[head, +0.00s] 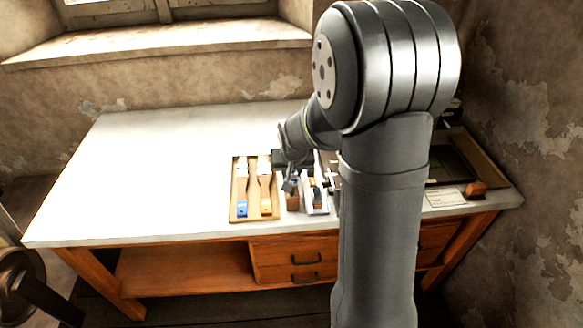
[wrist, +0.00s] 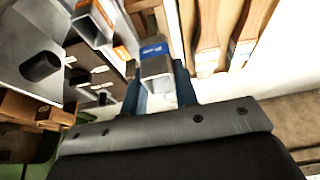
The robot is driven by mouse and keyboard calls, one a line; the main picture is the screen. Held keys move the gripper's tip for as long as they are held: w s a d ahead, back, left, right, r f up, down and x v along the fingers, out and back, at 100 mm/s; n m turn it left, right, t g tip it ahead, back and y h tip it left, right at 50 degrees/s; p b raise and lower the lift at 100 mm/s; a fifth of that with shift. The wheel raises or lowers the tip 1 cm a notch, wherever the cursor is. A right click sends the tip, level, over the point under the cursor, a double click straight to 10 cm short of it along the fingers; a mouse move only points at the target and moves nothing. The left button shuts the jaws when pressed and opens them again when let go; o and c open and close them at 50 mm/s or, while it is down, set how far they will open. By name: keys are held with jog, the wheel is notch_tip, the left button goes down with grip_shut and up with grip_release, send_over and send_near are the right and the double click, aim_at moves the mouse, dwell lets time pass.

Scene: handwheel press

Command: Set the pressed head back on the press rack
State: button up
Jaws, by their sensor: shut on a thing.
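My gripper (wrist: 159,84) is shut on a grey, box-like metal piece with a blue labelled band, which I take to be the pressed head (wrist: 155,58). It stands between the two dark blue fingers in the wrist view. In the head view my gripper (head: 290,184) is low over the bench, just right of the tray. Grey slotted parts with orange labels, which may be the press rack (wrist: 92,22), are left of the held piece. They also show beside my gripper in the head view (head: 316,200). I cannot tell whether the held piece touches anything.
A shallow wooden tray (head: 234,205) holds two wooden-handled brushes, one blue-ended and one orange-ended. A white card (head: 446,198) and an orange block (head: 476,189) lie at the right. My arm hides the bench's right middle. The bench's left side is clear.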

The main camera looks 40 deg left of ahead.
jog(key=shift+f, duration=1.05)
jog(key=o, duration=1.1)
jog(key=shift+r, duration=0.1)
jog(key=v, duration=1.7)
jog(key=shift+r, duration=0.15)
jog(key=x, duration=1.7)
jog(key=shift+f, duration=0.25)
